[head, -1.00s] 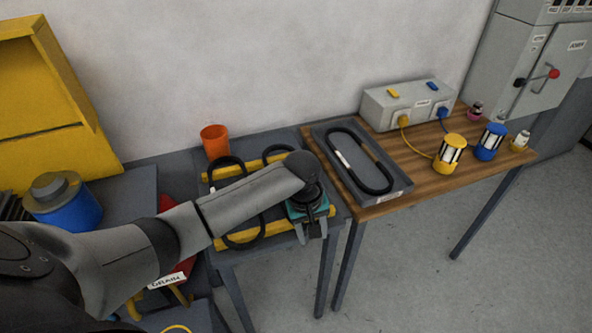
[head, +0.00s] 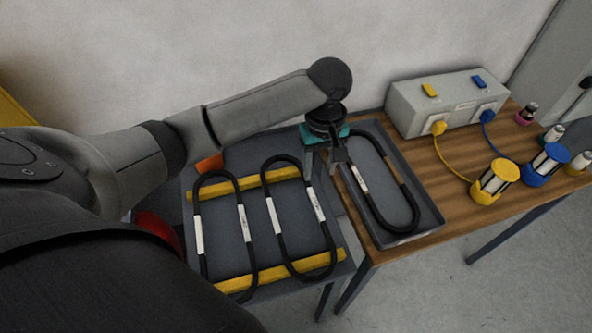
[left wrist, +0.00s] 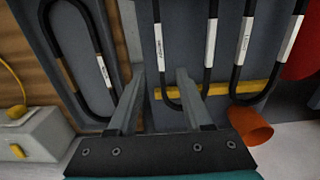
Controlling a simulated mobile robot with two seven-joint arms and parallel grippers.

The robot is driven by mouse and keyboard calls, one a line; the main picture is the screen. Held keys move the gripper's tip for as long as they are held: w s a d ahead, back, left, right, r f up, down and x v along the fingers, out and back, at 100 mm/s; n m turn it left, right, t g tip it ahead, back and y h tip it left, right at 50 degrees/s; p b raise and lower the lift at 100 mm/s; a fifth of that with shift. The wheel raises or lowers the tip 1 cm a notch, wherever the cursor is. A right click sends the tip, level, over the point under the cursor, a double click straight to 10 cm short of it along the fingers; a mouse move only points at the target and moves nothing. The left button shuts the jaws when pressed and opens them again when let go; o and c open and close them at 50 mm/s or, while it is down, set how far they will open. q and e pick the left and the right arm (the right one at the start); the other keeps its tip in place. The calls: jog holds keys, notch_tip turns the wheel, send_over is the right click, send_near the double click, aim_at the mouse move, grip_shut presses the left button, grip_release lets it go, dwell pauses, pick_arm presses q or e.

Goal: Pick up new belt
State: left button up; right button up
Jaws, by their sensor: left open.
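Two black belts with white labels lie side by side across yellow bars on a grey stand: the left belt (head: 241,222) and the right belt (head: 279,232). A third black belt (head: 374,192), with a white label and a brown patch, lies in a grey tray (head: 427,215). The label text is unreadable, so I cannot tell which is new. My left gripper (head: 323,165) is open and empty above the gap between the right belt's far end and the tray. In the left wrist view its fingers (left wrist: 160,72) straddle one strand of the nearest stand belt (left wrist: 159,42), apparently above it. My right gripper is out of view.
The tray rests on a wooden table (head: 432,178) with a grey box (head: 447,103) and wired yellow (head: 495,182) and blue (head: 546,164) coil units. An orange cup (left wrist: 251,133) stands behind the stand. The wall closes off the back.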

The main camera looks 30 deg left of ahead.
pick_arm(q)
jog(key=b, duration=0.1)
send_over(316, 203)
notch_tip(316, 203, down, 7)
jog(key=shift+s+r, duration=0.1)
jog(key=shift+f+b, duration=0.3)
jog(key=shift+f, duration=0.25)
notch_tip(316, 203, down, 5)
jog(key=shift+b, duration=0.75)
jog(key=shift+c, duration=0.9)
grip_shut()
